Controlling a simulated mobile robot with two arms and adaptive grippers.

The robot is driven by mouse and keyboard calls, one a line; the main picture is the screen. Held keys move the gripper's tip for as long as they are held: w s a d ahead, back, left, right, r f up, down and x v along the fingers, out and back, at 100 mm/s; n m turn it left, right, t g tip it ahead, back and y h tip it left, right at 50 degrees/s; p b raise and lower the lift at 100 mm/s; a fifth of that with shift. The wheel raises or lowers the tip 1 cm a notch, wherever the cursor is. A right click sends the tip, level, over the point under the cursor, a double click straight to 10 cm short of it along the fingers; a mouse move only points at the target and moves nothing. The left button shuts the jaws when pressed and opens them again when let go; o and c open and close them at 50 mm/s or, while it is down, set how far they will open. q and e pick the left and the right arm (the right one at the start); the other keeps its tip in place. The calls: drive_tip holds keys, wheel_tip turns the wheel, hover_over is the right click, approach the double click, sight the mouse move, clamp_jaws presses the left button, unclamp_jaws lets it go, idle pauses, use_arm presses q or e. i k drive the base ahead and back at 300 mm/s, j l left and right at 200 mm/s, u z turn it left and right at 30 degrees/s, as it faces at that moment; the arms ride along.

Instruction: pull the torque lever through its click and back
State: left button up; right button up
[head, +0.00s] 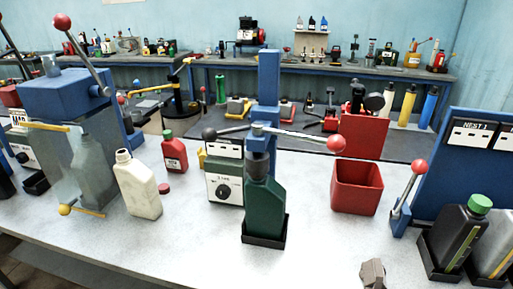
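The torque lever (300,136) is a horizontal metal bar at a blue column (268,75) in the middle of the head view. It has a red knob (336,145) at its right end and a black ball at its left. Below its hub, a dark head sits on top of a green bottle (264,205), which stands upright in a black holder (264,238). A grey angular part at the bottom edge looks like the tip of my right gripper (373,273), well below the knob and apart from it; its opening cannot be made out. My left gripper is out of view.
A gauge box (225,188) stands left of the bottle, a red bin (357,187) right of it. Another red-knobbed lever (410,190) stands farther right by black bottles. A cream bottle (137,185) and red bottle (174,152) stand left.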

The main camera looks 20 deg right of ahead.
sight(336, 143)
drive_tip(key=z, duration=1.3)
